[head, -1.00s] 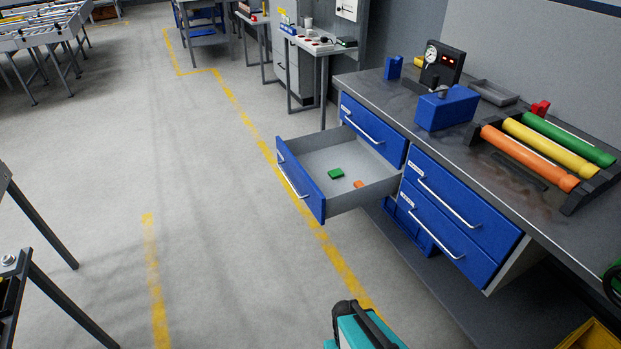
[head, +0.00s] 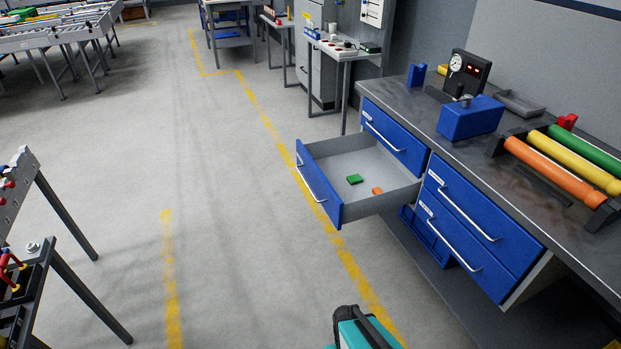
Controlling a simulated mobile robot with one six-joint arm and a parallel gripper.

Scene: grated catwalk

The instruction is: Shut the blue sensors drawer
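The blue drawer (head: 318,188) stands pulled well out of the workbench at its lower left, with a silver bar handle on its front. Its grey inside holds a green block (head: 354,179) and an orange block (head: 377,191). I cannot read a label on its front, so I cannot tell from lettering that it is the sensors drawer. The drawer above it (head: 396,135) and the two drawers to its right (head: 470,210) are shut. My gripper is not in view; only a teal and black part of me shows at the bottom edge.
The grey benchtop (head: 425,110) carries a blue box (head: 471,117), a gauge unit (head: 468,72) and coloured rollers (head: 560,165). Clear floor (head: 235,240) with worn yellow lines lies left of the open drawer. A dark-legged stand (head: 60,255) is at the left edge.

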